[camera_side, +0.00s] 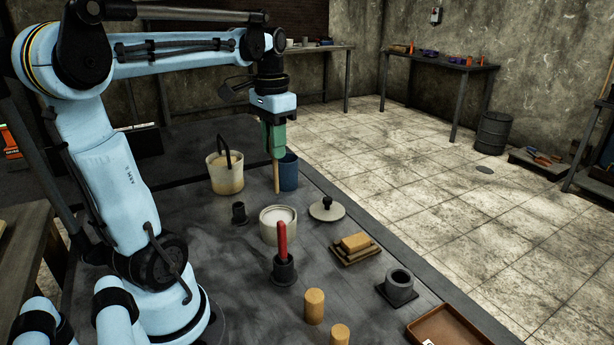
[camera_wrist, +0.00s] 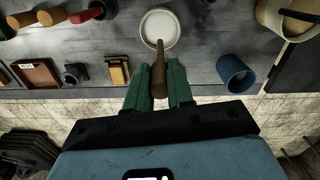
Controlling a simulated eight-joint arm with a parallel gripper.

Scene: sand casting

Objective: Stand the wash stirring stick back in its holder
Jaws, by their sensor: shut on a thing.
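My gripper (camera_side: 275,156) is shut on the wooden stirring stick (camera_side: 277,178), which hangs roughly upright below the green fingers. In the wrist view the stick (camera_wrist: 158,66) sits between the two fingers (camera_wrist: 160,88). In the side view its lower end shows in front of the blue cup's left edge, behind the white wash pot; I cannot tell its exact height. The wash pot (camera_side: 278,233), with pale liquid, stands open and also shows in the wrist view (camera_wrist: 160,30). A small dark holder (camera_side: 239,213) stands empty left of the pot. Another dark holder (camera_side: 284,271) holds a red-handled tool (camera_side: 282,240).
A blue cup (camera_side: 289,172) and a cream bucket with a raised handle (camera_side: 226,175) stand near the stick. A round lid (camera_side: 326,210), blocks (camera_side: 356,243), a grey crucible (camera_side: 399,287), tan cylinders (camera_side: 314,306) and a brown tray (camera_side: 455,330) occupy the bench's front and right.

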